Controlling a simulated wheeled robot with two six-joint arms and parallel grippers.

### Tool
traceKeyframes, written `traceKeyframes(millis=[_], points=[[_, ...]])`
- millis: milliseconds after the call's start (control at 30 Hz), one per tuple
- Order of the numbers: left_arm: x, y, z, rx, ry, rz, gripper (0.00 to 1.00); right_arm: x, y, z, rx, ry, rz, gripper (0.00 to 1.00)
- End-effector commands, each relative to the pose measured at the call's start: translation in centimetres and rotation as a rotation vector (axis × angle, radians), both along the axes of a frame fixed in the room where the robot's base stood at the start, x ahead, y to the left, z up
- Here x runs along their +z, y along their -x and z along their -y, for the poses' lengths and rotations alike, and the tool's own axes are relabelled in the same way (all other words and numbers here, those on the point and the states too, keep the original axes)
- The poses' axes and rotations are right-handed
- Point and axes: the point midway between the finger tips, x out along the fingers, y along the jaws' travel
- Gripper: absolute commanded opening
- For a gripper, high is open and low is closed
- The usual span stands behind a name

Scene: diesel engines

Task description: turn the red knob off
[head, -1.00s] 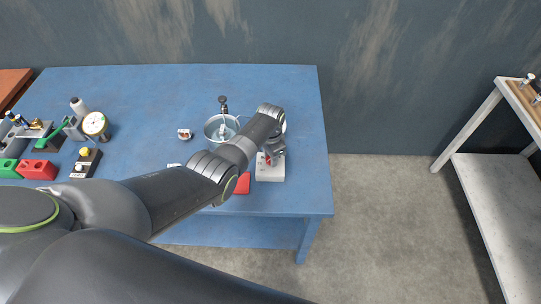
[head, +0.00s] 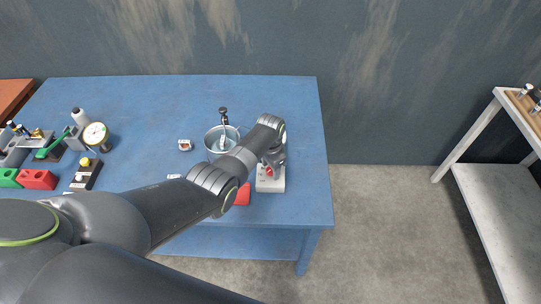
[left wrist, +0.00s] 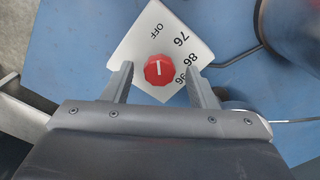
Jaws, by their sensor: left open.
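The red knob (left wrist: 160,69) sits on a white box (left wrist: 148,34) marked OFF, 76, 86 and 96. The knob has a white line on its face. In the head view, the white box (head: 270,184) stands near the table's right front, and the knob (head: 267,171) is partly covered by my gripper. My left gripper (left wrist: 156,70) is open, with one finger on either side of the knob and gaps visible. It also shows above the box in the head view (head: 272,160). My right gripper is not in view.
A metal pot (head: 214,142) stands just behind my left arm on the blue table (head: 160,100). A red block (head: 242,195) lies left of the box. A dial gauge (head: 95,134) and several colored parts are at the left. A grey shelf (head: 500,190) stands at the far right.

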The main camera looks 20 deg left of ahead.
Motion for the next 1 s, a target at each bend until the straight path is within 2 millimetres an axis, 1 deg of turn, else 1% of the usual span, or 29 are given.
traceKeyframes(millis=[167, 433, 667, 900, 1000], points=[[1.8, -0.1, 0.0, 0.000, 0.000, 0.002, 0.52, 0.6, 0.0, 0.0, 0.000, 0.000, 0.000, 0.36], [5.8, 0.0, 0.0, 0.000, 0.000, 0.004, 0.52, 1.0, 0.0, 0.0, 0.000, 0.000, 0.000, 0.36], [9.7, -0.1, 0.0, 0.000, -0.001, 0.006, 0.52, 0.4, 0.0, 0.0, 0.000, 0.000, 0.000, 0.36], [14.1, -0.1, -0.1, 0.001, -0.001, 0.005, 0.52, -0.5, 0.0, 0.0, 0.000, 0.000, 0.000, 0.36], [15.6, -0.1, 0.0, 0.001, 0.000, 0.004, 0.52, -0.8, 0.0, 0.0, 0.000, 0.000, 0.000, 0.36]])
